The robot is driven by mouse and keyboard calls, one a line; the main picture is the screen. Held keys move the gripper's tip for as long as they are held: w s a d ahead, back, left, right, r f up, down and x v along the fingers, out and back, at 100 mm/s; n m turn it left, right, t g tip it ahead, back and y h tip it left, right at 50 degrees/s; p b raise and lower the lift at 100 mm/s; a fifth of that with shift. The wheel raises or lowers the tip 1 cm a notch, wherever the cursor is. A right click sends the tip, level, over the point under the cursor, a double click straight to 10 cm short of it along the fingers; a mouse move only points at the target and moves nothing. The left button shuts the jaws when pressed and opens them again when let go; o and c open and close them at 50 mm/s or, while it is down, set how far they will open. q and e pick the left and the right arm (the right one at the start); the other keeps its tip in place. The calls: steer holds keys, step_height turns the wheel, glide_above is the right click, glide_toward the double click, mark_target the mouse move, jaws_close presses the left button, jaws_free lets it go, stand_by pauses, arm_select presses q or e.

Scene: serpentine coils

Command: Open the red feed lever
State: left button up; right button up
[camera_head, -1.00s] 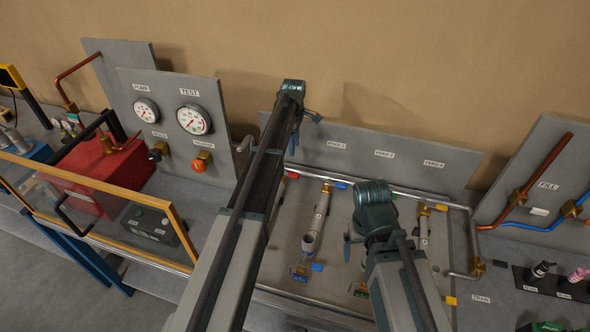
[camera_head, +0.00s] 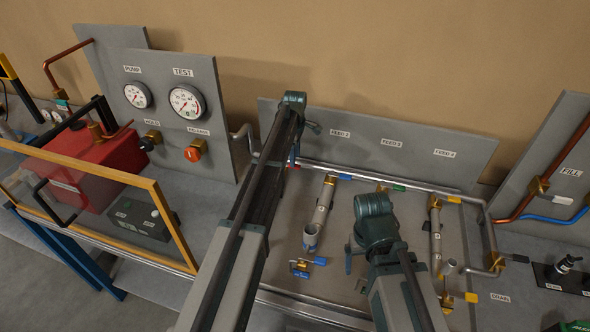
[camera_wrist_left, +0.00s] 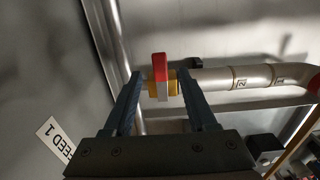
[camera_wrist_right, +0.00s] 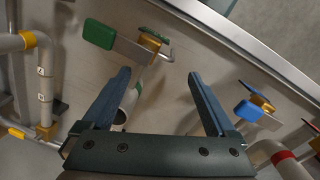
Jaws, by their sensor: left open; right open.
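The red feed lever (camera_wrist_left: 160,66) has a red upper part and a pale lower part. It stands on a brass valve at the end of a grey pipe (camera_wrist_left: 240,77), beside the FEED 1 label (camera_wrist_left: 55,138). My left gripper (camera_wrist_left: 160,80) is open, with one finger on each side of the lever and valve; I cannot tell whether they touch. In the head view my left arm mostly hides this spot. My right gripper (camera_wrist_right: 158,76) is open and empty above the panel, between a green lever (camera_wrist_right: 98,33) and a blue lever (camera_wrist_right: 247,110).
A backboard (camera_head: 300,118) with feed labels runs behind the coils. A gauge panel (camera_head: 215,90) stands at left, beside a red box (camera_head: 120,155) and a yellow-framed guard (camera_head: 150,183). Grey coil pipes (camera_head: 322,210) stand near my arms. Fill pipes are at the right.

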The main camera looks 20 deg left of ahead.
mark_target(289, 167)
arm_select(q)
steer(key=shift+f+b, duration=0.95)
steer(key=shift+f, duration=0.5)
arm_select(e)
step_height(289, 167, down, 3)
steer(key=shift+r, duration=0.1)
arm_select(q)
jaws_close()
